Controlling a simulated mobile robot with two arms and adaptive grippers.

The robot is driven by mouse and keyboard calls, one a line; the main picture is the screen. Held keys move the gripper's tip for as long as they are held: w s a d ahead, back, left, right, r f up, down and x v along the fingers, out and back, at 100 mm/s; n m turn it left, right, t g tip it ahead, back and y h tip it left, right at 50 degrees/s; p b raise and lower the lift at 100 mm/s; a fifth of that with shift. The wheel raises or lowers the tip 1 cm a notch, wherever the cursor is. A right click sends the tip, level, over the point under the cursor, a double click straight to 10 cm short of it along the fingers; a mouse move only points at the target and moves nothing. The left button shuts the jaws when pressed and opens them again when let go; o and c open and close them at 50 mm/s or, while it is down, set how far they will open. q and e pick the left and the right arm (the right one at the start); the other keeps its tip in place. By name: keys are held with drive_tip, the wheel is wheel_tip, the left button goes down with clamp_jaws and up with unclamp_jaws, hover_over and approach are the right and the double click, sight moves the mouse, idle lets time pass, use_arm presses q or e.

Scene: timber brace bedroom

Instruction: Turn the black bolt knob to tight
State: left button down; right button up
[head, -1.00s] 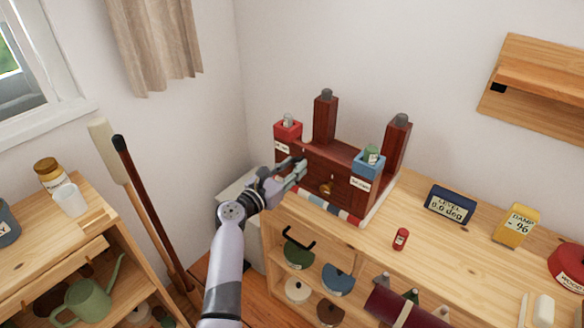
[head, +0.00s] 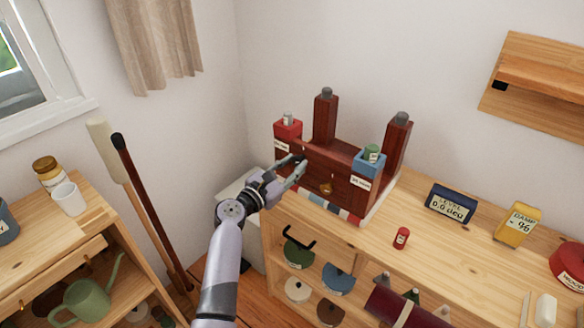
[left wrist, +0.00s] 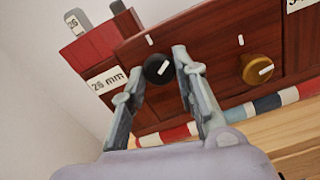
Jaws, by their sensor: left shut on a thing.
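The black bolt knob (left wrist: 155,67) is on the front of the dark red timber brace (head: 318,164). In the left wrist view it sits between the fingers of my left gripper (left wrist: 158,74), which is shut on it. The knob's white mark is slanted, leaning to the right of the white tick (left wrist: 150,40) on the wood above. In the head view my left gripper (head: 297,168) is at the left part of the brace front and largely hides the black knob. My right gripper is not in view.
A brass knob (left wrist: 257,68) is to the right on the same front. A red block (head: 288,131) and a blue block (head: 367,166) stand at the brace's ends. A small red can (head: 401,238), a level display (head: 450,204) and a yellow damp meter (head: 517,224) are on the bench.

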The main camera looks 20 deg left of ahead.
use_arm(q)
drive_tip(key=m+b, duration=0.2)
drive_tip(key=m, duration=0.4)
drive_tip(key=shift+f, duration=0.1)
drive_tip(key=m+b, duration=0.1)
drive_tip(key=m, duration=0.3)
drive_tip(key=m+b, duration=0.1)
drive_tip(key=m, duration=0.2)
drive_tip(key=shift+m, duration=0.4)
drive_tip(key=m+b, duration=0.1)
drive_tip(key=m, duration=0.9)
drive_tip(key=shift+m, duration=0.4)
